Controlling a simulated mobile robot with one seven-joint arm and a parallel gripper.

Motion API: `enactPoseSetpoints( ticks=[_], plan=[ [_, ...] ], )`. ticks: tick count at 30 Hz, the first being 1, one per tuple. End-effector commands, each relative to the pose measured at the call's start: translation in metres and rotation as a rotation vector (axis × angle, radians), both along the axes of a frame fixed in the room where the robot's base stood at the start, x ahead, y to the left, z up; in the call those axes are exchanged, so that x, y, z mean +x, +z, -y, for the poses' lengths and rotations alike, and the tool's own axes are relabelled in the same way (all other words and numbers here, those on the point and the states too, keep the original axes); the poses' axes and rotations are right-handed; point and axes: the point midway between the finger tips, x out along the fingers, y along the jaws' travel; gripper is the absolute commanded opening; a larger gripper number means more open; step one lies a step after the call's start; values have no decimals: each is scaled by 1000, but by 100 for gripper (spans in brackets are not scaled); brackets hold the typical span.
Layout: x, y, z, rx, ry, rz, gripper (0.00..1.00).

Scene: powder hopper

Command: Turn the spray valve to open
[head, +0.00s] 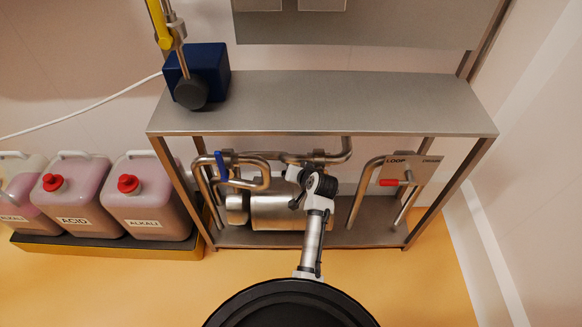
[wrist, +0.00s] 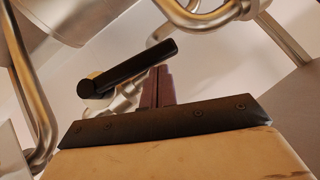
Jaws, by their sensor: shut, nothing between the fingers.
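In the wrist view a valve with a black lever handle (wrist: 130,68) sits on a metal pipe. The lever slopes up to the right from its round pivot at the left. No label shows on it, so I cannot tell for sure that it is the spray valve. My gripper (wrist: 160,70) has its dark red fingers shut together and empty. The fingertips are just under the lever's middle to right part; I cannot tell if they touch it. In the head view my arm reaches into the pipework under the steel shelf, and it hides the fingertips and this valve.
A blue-handled valve (head: 221,166) is left of my arm, and a red-handled valve (head: 390,183) is at the right by a panel marked LOOP and DRAIN. A steel cylinder (head: 275,211) lies below the pipes. The steel shelf (head: 330,100) is overhead. ACID and ALKALI jugs (head: 148,205) stand left.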

Motion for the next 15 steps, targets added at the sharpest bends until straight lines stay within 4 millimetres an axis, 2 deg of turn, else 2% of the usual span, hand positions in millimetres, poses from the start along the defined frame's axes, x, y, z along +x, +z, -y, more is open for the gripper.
enactPoseSetpoints(
  ticks=[5,15],
  plan=[
    [0,-14,-2,-151,2,0,0],
    [-1,-36,-8,-140,2,-7,0]
  ],
)
